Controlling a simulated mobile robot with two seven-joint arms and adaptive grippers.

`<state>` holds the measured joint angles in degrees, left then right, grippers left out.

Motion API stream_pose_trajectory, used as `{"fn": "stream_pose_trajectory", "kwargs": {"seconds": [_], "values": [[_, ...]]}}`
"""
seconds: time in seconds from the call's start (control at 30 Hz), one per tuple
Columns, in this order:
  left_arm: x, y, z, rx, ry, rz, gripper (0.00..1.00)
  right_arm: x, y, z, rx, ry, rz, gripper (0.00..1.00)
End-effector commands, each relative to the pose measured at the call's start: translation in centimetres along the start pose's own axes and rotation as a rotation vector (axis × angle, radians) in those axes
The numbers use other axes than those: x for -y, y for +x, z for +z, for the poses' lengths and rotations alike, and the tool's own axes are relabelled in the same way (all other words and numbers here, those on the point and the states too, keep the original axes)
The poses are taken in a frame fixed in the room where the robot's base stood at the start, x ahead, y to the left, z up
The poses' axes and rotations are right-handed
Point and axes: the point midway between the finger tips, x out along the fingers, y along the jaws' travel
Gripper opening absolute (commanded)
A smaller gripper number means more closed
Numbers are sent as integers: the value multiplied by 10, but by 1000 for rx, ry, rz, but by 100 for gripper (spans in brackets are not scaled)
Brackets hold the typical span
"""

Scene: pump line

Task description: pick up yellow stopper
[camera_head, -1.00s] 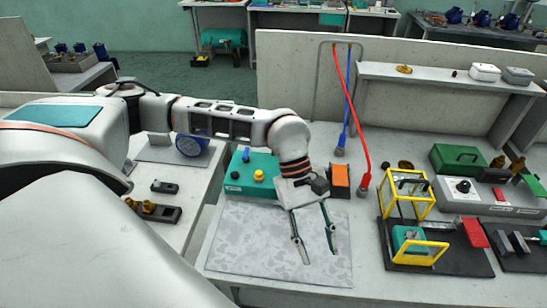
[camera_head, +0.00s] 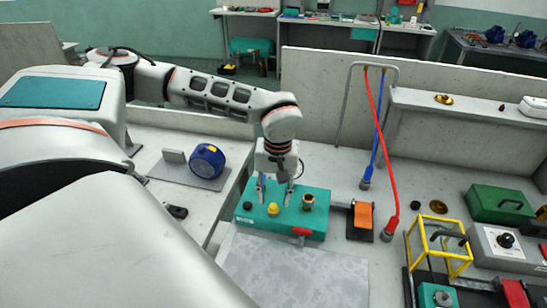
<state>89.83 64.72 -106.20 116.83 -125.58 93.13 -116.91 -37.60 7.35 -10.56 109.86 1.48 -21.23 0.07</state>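The yellow stopper (camera_head: 273,210) sits upright on top of the green box (camera_head: 313,222), near its front left. My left gripper (camera_head: 275,198) points down over the box. Its two fingers are apart, one on each side of a gap just behind and above the stopper in the picture. It is open and nothing shows between the fingers. I cannot tell whether the fingertips touch the box top. My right gripper is not in view.
A black stopper (camera_head: 248,205) and a brass fitting (camera_head: 308,201) flank the gripper on the box. An orange-topped block (camera_head: 362,216) stands to the right. The grey mat (camera_head: 300,275) in front is bare.

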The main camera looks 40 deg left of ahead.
Motion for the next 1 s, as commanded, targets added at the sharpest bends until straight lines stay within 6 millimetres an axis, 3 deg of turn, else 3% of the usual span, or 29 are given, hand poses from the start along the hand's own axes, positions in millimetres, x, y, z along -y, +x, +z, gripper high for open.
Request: {"fn": "stream_pose_trajectory", "kwargs": {"seconds": [0.2, 0.5, 0.63, 1.0], "values": [[0, 28, 0, 3, -1, -1, 37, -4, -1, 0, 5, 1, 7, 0], [0, 32, 0, 1, -1, 1, 37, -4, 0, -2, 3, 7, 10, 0], [0, 32, 0, 1, -1, 1, 6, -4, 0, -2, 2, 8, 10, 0], [0, 31, 0, 1, -1, 2, 6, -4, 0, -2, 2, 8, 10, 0]]}}
